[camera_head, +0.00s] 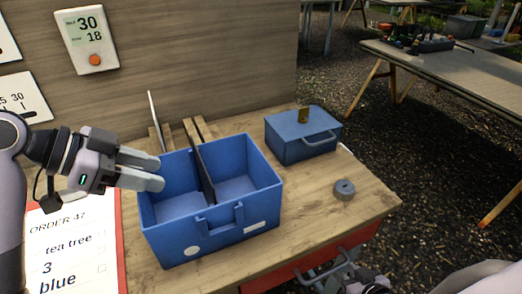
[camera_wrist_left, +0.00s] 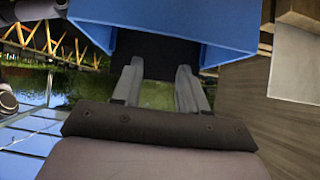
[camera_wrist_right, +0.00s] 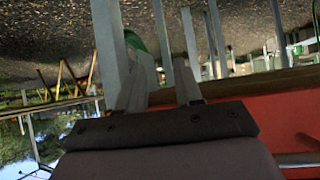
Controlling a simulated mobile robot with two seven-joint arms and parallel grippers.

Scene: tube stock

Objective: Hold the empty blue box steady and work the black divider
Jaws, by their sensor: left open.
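The open blue box (camera_head: 215,235) stands on the wooden bench. Its visible interior looks empty. The black divider (camera_head: 203,172) stands upright inside, splitting it into left and right compartments. My left gripper (camera_head: 158,172) is open at the box's left wall, its fingers reaching over the left compartment. I cannot tell whether it touches the wall. In the left wrist view the fingers (camera_wrist_left: 158,75) are apart, with the blue box (camera_wrist_left: 228,28) and a dark surface beyond. My right gripper (camera_head: 340,272) is low in front of the bench; its fingers (camera_wrist_right: 158,95) are apart, with nothing clearly held.
A closed blue box (camera_head: 300,147) with a handle and a gold piece on its lid stands behind right. A grey round piece (camera_head: 344,190) lies near the bench's right edge. An order sheet (camera_head: 75,240) is at left. A red drawer front (camera_head: 300,272) is below the bench.

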